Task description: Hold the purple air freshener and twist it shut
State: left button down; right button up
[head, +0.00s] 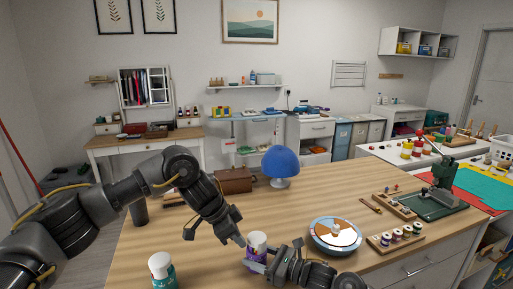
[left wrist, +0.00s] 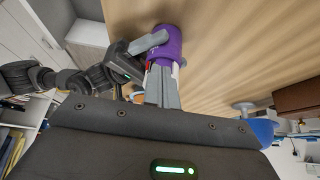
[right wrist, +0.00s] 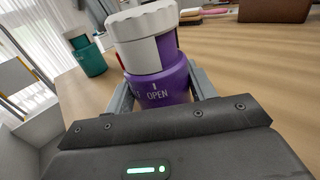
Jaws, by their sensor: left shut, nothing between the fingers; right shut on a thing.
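The purple air freshener (head: 256,251), with a white top, stands upright on the wooden table's near part. In the right wrist view its purple body (right wrist: 165,88) bears the word OPEN below the white ribbed cap (right wrist: 141,24). My right gripper (right wrist: 163,92) is shut on the purple lower body, one finger on each side. My left gripper (head: 241,241) is shut and empty, its fingertips close beside the white top in the head view. In the left wrist view its fingers (left wrist: 161,78) overlap the air freshener (left wrist: 169,42) and hide much of its top; contact cannot be told.
A teal container with a white cap (head: 162,272) stands to the left, near the table edge. A round dish (head: 335,248) lies to the right. A blue domed lamp (head: 281,162) and brown box (head: 234,181) stand farther back. The wood between is clear.

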pick_arm(q)
jog(key=shift+w+d, duration=0.2)
jog(key=shift+d, duration=0.1)
dwell(0.5)
jog(key=shift+w+a, duration=0.15)
jog(key=shift+w, duration=0.35)
pick_arm(e)
jog(key=shift+s+a, duration=0.1)
pick_arm(q)
jog(key=shift+a, duration=0.1)
notch_tip(320, 180, up, 6)
jog(key=shift+a, duration=0.35)
dwell(0.5)
jog(key=shift+s, duration=0.1)
pick_arm(e)
jog(key=o, duration=1.2)
jog(key=shift+c, duration=0.2)
